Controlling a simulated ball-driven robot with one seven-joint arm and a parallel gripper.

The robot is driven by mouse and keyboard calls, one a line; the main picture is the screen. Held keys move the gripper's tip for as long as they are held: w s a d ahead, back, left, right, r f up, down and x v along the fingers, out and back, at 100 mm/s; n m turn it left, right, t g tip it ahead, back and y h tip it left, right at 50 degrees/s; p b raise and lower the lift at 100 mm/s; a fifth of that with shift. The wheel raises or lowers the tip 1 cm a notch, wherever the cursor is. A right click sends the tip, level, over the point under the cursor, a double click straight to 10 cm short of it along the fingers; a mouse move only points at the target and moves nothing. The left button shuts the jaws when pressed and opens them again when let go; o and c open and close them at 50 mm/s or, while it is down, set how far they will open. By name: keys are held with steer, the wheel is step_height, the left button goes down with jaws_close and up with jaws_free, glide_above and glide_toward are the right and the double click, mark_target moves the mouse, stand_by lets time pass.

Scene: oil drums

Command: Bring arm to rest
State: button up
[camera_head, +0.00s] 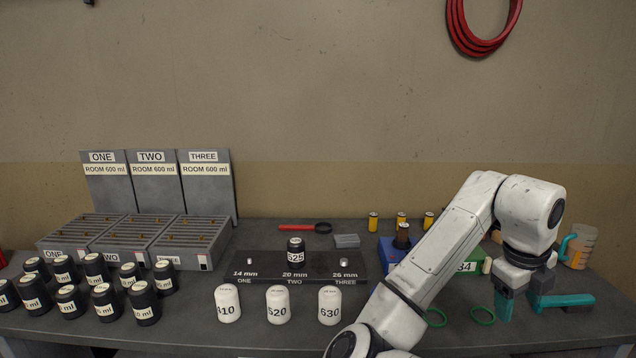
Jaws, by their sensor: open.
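My arm reaches up from the bottom middle and bends down at the right, over the right end of the bench (400,335). My gripper (530,304) hangs low there with teal fingers spread apart. Nothing shows between the fingers. How close the fingertips are to the bench top is hard to tell. My arm hides part of the bench and part of a blue box (388,252) behind it.
Black drums (144,303) crowd the left, before a grey rack (150,235). White drums (278,304) stand before a dark board (262,266) bearing a black drum (295,250). Green rings (483,316) lie left of my gripper; a jug (578,246) stands behind it.

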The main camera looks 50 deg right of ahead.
steer(key=w+a+f+n+t+h, duration=0.15)
steer(key=w+a+f+n, duration=0.45)
steer(key=n, duration=0.7)
steer(key=w+a+f+n+t+h, duration=0.15)
steer(key=w+a+f+n, duration=0.25)
steer(key=w+f+n, duration=0.7)
steer(key=s+a+f+n+y, duration=0.2)
steer(key=s+a+f+n, duration=0.1)
steer(key=a+n, duration=0.3)
steer(key=s+a+f+n+y, duration=0.1)
steer(key=s+a+f+n, duration=0.3)
steer(key=a, duration=0.5)
steer(key=s+a+f+n+y, duration=0.2)
steer(key=s+a+f+n, duration=0.1)
steer(key=a+n, duration=0.4)
steer(key=shift+s+a+f+n+g+y, duration=0.25)
steer(key=shift+a+f+n+g+y, duration=0.05)
steer(key=shift+f+n, duration=0.35)
steer(key=shift+d+r, duration=0.1)
steer(key=shift+d, duration=0.05)
